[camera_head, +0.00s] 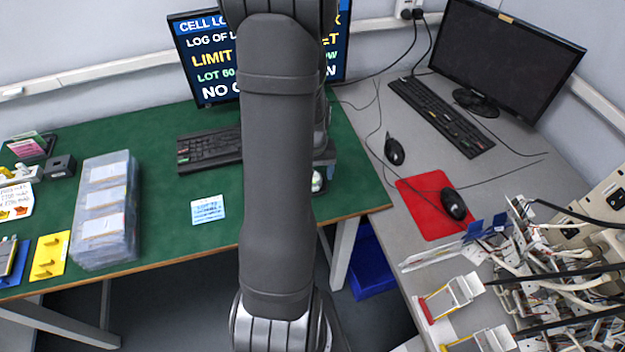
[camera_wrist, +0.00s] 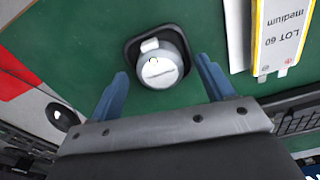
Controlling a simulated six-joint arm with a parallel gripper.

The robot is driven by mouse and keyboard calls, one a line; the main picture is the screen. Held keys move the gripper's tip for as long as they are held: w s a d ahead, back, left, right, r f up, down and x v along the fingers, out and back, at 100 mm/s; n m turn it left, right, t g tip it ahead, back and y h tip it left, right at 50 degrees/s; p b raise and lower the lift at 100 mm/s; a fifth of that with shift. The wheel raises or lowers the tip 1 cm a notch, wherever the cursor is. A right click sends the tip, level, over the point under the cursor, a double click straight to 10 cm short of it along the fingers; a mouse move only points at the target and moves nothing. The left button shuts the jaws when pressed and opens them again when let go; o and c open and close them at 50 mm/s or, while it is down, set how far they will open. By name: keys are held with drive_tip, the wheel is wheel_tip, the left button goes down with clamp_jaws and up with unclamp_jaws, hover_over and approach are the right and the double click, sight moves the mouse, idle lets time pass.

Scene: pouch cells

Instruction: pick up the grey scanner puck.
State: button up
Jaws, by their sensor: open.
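The grey scanner puck (camera_wrist: 160,70) is round, with a pale label on its face. In the wrist view it sits at top centre on a dark, rounded-square base (camera_wrist: 131,50) on the green mat. My gripper (camera_wrist: 161,76) has two blue fingers spread wide, one on each side of the puck in the picture. Green mat shows between each finger and the puck, and nothing is held. The height of the fingertips above the puck is hard to tell. In the head view my arm hides most of this spot; a small pale part of the puck (camera_head: 317,182) shows beside the arm.
A yellow-edged item marked LOT 60 medium (camera_wrist: 283,35) lies right of the puck in the wrist view. A keyboard (camera_head: 209,150) and monitor (camera_head: 200,60) stand behind. A blue note (camera_head: 208,209) and stacked clear trays (camera_head: 106,210) lie left. Green mat around the puck is free.

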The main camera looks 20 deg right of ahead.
drive_tip(key=shift+f, duration=0.3)
drive_tip(key=shift+c, duration=0.4)
drive_tip(key=c, duration=1.1)
drive_tip(key=shift+r, duration=0.15)
